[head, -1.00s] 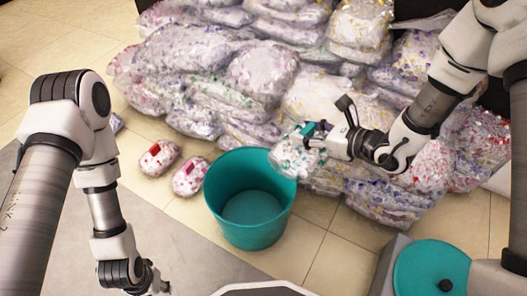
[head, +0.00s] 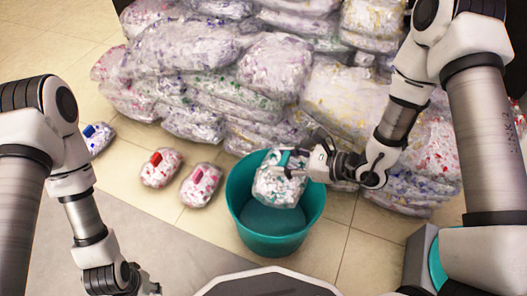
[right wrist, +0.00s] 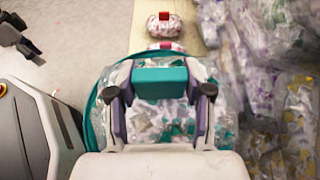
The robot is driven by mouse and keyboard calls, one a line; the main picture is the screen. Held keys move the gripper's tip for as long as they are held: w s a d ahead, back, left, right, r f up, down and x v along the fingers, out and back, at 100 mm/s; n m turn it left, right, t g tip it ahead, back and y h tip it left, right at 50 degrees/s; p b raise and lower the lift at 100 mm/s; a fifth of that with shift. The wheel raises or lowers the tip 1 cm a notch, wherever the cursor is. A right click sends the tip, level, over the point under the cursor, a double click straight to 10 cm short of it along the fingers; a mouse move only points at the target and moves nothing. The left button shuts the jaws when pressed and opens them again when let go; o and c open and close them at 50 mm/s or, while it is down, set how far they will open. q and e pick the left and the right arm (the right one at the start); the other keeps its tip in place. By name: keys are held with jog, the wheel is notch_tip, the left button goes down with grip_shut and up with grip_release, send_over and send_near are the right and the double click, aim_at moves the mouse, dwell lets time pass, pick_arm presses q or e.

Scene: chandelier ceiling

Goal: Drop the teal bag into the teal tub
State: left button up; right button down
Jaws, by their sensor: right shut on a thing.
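The teal bag (head: 278,186) is a clear, lumpy bag with teal and white pieces and a teal block on top. My right gripper (head: 292,160) is shut on it and holds it over the mouth of the teal tub (head: 274,243). The tub stands on the floor and looks empty apart from the part the bag hides. In the right wrist view the fingers (right wrist: 160,95) grip the teal block (right wrist: 160,78), with the tub's rim (right wrist: 93,110) around the bag's left side. My left gripper (head: 135,283) is low at the left, away from the bag; its fingers are unclear.
Bags with red (head: 160,167), pink (head: 201,184) and blue (head: 98,138) blocks lie on the floor left of the tub. A large heap of filled clear bags (head: 250,70) rises behind it. Tiled floor is free in front of the small bags.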

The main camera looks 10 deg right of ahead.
jog(key=shift+w+f, duration=0.1)
jog(key=shift+f, duration=0.25)
notch_tip(320, 180, down, 5)
jog(key=b, duration=0.5)
jog(key=shift+f, duration=0.2)
jog(key=shift+r, duration=0.1)
jog(key=shift+c, duration=1.9)
grip_release()
jog(key=v, duration=1.2)
